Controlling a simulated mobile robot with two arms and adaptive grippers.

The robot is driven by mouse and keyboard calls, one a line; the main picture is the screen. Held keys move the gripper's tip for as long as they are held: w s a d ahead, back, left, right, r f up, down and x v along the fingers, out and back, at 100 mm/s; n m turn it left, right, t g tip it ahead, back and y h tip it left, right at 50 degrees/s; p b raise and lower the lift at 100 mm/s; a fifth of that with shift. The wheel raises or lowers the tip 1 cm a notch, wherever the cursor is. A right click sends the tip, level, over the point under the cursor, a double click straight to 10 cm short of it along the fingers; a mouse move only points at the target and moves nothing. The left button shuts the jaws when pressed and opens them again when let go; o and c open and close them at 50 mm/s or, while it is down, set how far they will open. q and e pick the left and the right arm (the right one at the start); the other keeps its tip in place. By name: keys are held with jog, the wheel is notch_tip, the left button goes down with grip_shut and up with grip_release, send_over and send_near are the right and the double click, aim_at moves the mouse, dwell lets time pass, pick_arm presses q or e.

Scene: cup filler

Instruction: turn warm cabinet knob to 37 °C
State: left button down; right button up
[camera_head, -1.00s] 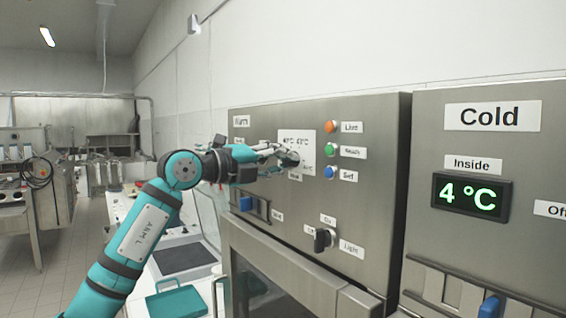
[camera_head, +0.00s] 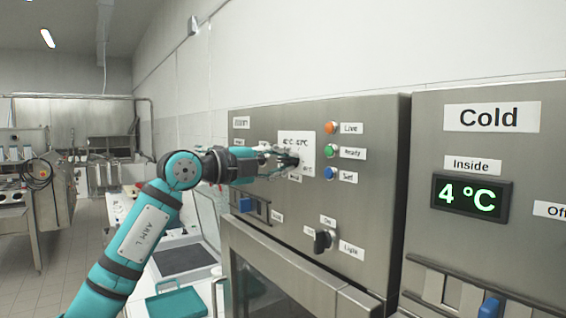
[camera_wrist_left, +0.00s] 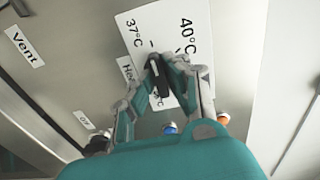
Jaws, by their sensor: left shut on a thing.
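The warm cabinet (camera_head: 375,200) has a white dial plate (camera_head: 298,138) on its front. In the left wrist view the plate (camera_wrist_left: 165,22) shows 37 °C and 40 °C marks near the knob. The knob (camera_wrist_left: 158,76) is dark and narrow. Its upper end lies between these two marks, but I cannot tell its exact setting. My left gripper (camera_head: 290,162) is at the plate, its fingers shut on the knob from both sides. The fingers (camera_wrist_left: 160,78) hide part of it and of the plate. My right gripper is in neither view.
Orange (camera_head: 331,128), green (camera_head: 330,151) and blue (camera_head: 330,173) buttons sit right of the dial. A black Light switch (camera_head: 323,241) is below, a blue slider (camera_head: 246,204) at lower left. The Cold cabinet (camera_head: 425,120) stands to the right.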

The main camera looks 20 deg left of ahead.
pick_arm(q)
jog(key=c, duration=1.4)
grip_release()
jog(key=shift+a, duration=0.1)
jog(key=shift+o, duration=0.2)
jog(key=v, duration=1.2)
jog(key=shift+f, duration=0.1)
